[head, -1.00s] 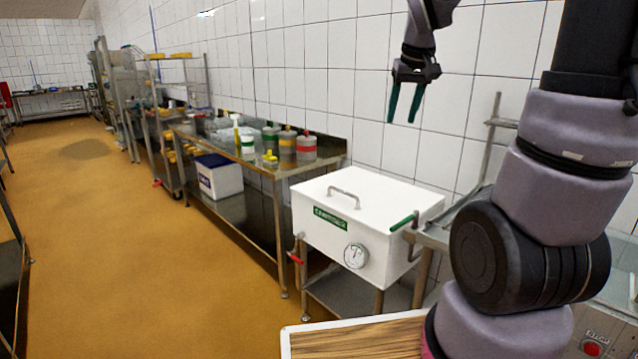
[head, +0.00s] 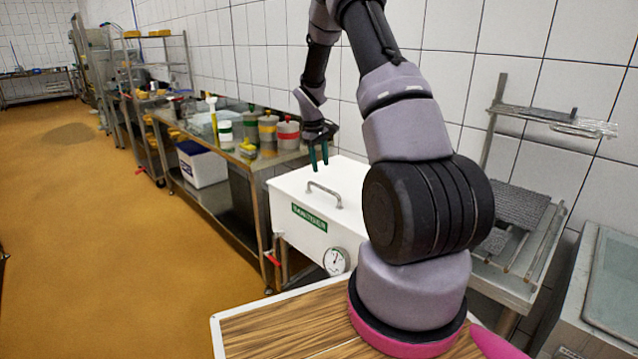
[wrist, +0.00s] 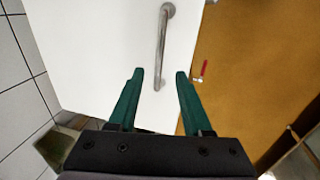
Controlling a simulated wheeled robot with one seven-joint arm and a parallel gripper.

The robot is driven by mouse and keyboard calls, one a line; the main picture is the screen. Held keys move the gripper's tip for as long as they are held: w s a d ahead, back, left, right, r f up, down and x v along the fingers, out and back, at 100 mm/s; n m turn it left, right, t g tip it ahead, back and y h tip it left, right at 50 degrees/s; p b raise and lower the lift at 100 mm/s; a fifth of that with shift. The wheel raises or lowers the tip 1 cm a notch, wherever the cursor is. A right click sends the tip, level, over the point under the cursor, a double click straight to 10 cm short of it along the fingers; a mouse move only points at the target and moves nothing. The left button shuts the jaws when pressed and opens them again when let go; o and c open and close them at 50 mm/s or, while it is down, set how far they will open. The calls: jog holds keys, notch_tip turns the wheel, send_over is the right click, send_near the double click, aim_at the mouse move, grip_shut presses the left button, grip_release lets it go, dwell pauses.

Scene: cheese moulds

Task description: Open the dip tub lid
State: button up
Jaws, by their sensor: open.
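The dip tub is a white box with a green label and a round dial on its front. Its white lid (head: 335,175) is flat and looks closed, with a grey metal bar handle (head: 325,194) on top. In the wrist view the lid (wrist: 95,40) lies below my gripper, and the handle (wrist: 163,45) stands upright in the picture, ahead of and between the fingertips. My gripper (head: 318,153) has green fingers, open and empty, above the lid's back part, apart from the handle. It also shows in the wrist view (wrist: 160,75). My arm hides the tub's right side.
A steel table (head: 215,160) with several jars and a white bin below stands left of the tub. A tiled wall runs behind. A drying rack (head: 520,220) and steel basin (head: 610,290) are at right.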

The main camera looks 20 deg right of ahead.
aim_at(324, 188)
jog(key=f, duration=0.3)
jog(key=d+f, duration=0.1)
jog(key=f, duration=0.5)
jog(key=shift+w+d, duration=0.25)
jog(key=shift+d, duration=0.1)
grip_shut()
dwell(0.8)
